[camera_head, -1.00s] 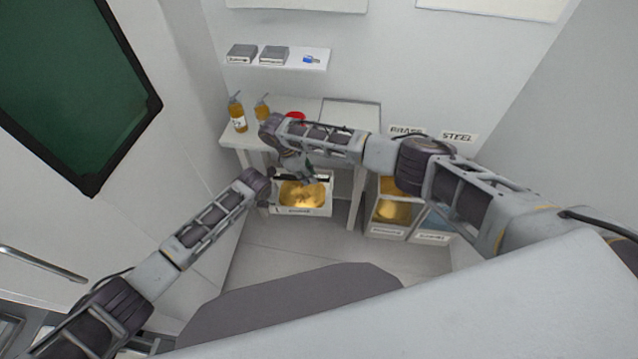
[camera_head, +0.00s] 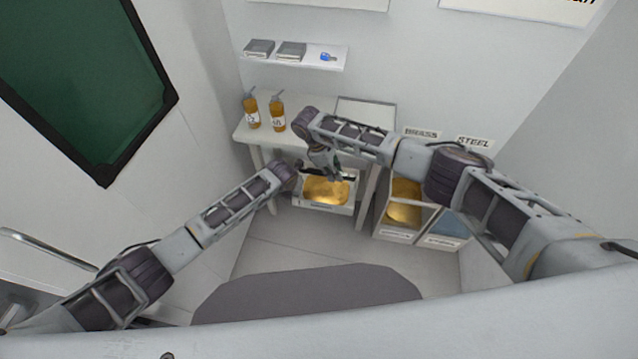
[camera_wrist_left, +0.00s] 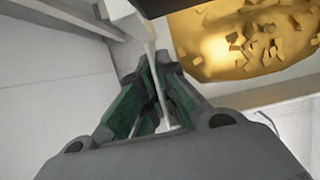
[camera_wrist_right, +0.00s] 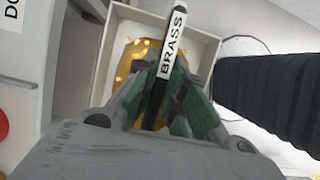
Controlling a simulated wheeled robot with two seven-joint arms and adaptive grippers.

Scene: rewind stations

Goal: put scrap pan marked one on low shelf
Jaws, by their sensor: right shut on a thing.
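A white pan (camera_head: 311,207) with golden scrap in it is under the front of the white table (camera_head: 243,132). Its front label is too small to read. A black bar (camera_wrist_right: 157,113) with a white BRASS label lies across the pan. My right gripper (camera_head: 335,178) is shut on this bar; the right wrist view shows it between the green fingers (camera_wrist_right: 163,88). My left gripper (camera_head: 291,172) is at the pan's left side. In the left wrist view its fingers (camera_wrist_left: 152,72) stand on either side of a thin white wall, apparently the pan's. I cannot tell whether the pan hangs or rests.
Two amber bottles (camera_head: 277,113) stand on the table. A wall shelf (camera_head: 336,62) above holds two grey boxes and a blue item. Bins (camera_head: 392,235) stand right of the table, below wall signs BRASS and STEEL. Open floor (camera_head: 300,240) lies in front.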

